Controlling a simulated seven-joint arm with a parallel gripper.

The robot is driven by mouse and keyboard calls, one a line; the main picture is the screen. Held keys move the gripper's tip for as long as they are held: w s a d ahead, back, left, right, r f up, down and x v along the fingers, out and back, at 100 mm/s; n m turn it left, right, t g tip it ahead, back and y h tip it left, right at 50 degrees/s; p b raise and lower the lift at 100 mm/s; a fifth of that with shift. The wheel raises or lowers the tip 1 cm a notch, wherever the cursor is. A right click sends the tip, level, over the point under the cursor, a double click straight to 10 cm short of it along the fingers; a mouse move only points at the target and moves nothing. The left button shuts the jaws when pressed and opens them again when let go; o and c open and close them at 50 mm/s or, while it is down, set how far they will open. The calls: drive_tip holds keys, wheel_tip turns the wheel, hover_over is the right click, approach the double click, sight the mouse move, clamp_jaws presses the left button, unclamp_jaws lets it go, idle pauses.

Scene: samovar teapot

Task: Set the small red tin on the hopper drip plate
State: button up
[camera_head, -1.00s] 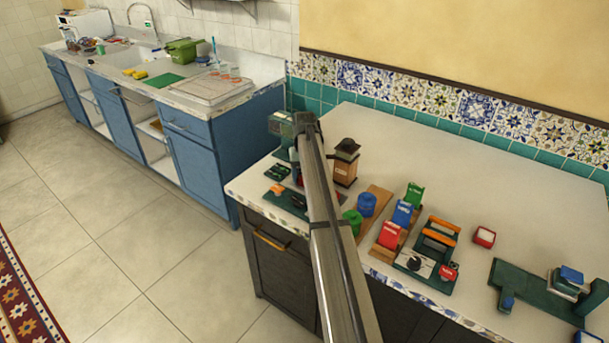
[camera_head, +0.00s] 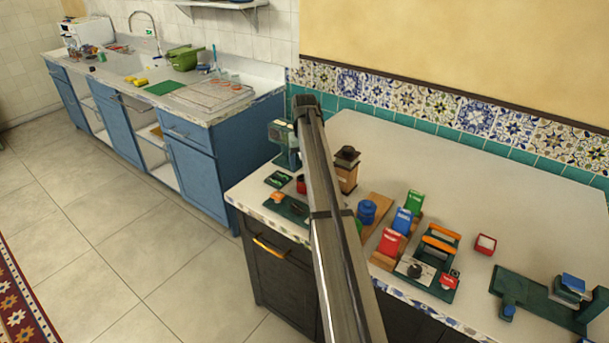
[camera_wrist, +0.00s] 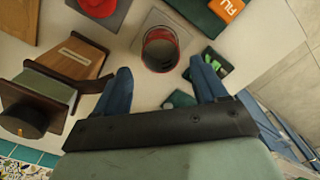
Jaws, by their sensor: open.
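The small red tin (camera_wrist: 161,49) is round, open-topped and dark inside. In the wrist view it stands upright on a square grey plate (camera_wrist: 143,26), which looks like the drip plate. In the head view the tin (camera_head: 300,184) is partly behind my arm, in front of the green hopper machine (camera_head: 284,140). My gripper (camera_wrist: 160,68) is open and empty. Its two blue fingers are spread to either side below the tin in the picture, with gaps between them and it.
A wooden mill (camera_head: 346,172) stands close to the tin, also at left in the wrist view (camera_wrist: 82,62). A dark green tray with an orange label (camera_head: 277,195) lies in front. Several coloured tins and a blue canister (camera_head: 366,211) stand to the right.

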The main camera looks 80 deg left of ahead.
drive_tip(key=shift+r, duration=2.05)
